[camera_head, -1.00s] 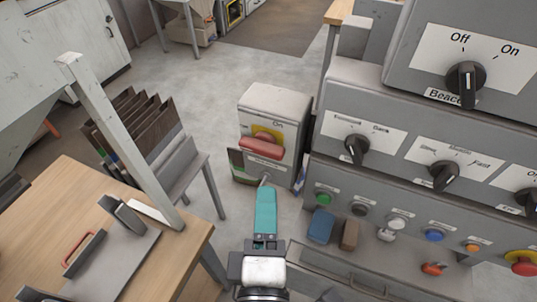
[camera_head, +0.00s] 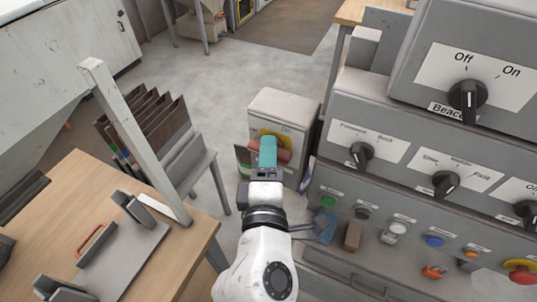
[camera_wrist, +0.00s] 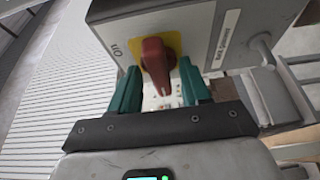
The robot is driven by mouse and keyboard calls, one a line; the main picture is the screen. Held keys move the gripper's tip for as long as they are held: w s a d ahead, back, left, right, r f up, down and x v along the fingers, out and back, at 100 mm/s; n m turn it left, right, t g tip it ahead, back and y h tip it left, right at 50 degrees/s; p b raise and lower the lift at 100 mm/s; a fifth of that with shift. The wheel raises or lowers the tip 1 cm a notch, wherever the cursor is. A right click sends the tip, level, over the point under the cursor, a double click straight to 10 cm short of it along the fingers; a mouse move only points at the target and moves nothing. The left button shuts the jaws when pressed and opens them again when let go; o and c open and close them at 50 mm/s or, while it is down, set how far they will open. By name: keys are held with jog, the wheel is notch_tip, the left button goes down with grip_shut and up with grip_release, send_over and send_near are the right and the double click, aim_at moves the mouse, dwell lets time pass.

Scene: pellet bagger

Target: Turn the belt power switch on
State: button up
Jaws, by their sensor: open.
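The belt power switch is a red handle (camera_wrist: 155,62) on a yellow plate (camera_wrist: 172,41), on the face of a grey box (camera_head: 287,104). An "On" marking shows on the box in the wrist view. My gripper (camera_wrist: 158,80) is open, with its teal fingers on either side of the red handle's lower end. I cannot tell whether the fingers touch it. In the head view my gripper (camera_head: 268,150) covers part of the handle (camera_head: 284,156) and the yellow plate.
A grey control panel (camera_head: 400,185) with knobs and coloured buttons stands to the right. A wooden table (camera_head: 95,200) and a rack of dark folders (camera_head: 150,122) are on the left. Grey floor (camera_head: 215,80) is clear behind the box.

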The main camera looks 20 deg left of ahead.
jog(key=c, duration=0.7)
jog(key=shift+f, duration=0.15)
